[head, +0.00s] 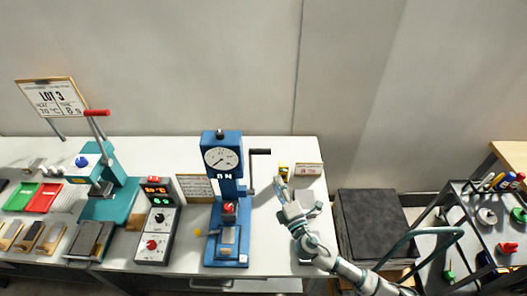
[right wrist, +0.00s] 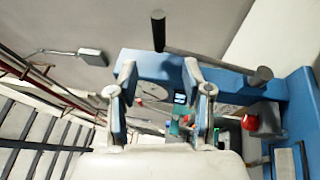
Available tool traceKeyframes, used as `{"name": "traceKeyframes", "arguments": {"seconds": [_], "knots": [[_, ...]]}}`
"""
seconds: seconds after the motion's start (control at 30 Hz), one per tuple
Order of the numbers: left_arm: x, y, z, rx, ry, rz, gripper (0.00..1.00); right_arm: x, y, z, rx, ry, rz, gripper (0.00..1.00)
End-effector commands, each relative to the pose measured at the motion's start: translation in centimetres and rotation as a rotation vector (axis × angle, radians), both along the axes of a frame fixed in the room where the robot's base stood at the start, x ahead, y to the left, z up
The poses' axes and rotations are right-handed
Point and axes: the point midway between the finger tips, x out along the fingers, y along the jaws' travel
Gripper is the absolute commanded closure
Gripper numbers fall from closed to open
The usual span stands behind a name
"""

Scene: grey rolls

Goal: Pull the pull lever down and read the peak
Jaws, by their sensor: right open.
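The blue pull tester (head: 228,200) stands on the white bench with a round white dial (head: 222,159) at its top. The dial's needle is too small to read. The pull lever (head: 260,152) has a black grip sticking out to the right of the tester, at the upper end of its arm. My right gripper (head: 300,196) is open and empty, below and to the right of the lever, apart from it. In the right wrist view the lever's dark grip (right wrist: 158,32) stands beyond the open fingers (right wrist: 160,88). My left gripper is not in view.
A control box (head: 154,230) with lit displays and a teal press (head: 108,195) with a red-tipped handle stand left of the tester. A small yellow item (head: 283,170) and a card (head: 308,170) lie behind my gripper. A tool cart (head: 490,225) stands right.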

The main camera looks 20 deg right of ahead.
Motion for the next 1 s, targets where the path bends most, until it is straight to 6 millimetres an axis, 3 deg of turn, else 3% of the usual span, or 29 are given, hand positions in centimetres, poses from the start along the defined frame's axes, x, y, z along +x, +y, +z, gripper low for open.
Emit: {"name": "traceKeyframes", "arguments": {"seconds": [0.3, 0.5, 0.7, 1.0], "knots": [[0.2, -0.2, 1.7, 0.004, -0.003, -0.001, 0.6, 7.6, 0.4, 1.7, 0.008, -0.001, -0.002, 0.5], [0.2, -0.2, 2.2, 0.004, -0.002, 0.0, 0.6, 11.5, 0.6, 2.2, 0.01, 0.001, -0.003, 0.5], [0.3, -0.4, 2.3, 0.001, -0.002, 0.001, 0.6, 13.6, 1.2, 2.5, 0.009, 0.002, -0.001, 0.5], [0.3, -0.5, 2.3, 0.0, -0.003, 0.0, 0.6, 14.0, 1.5, 2.6, 0.007, 0.002, -0.001, 0.5]]}}
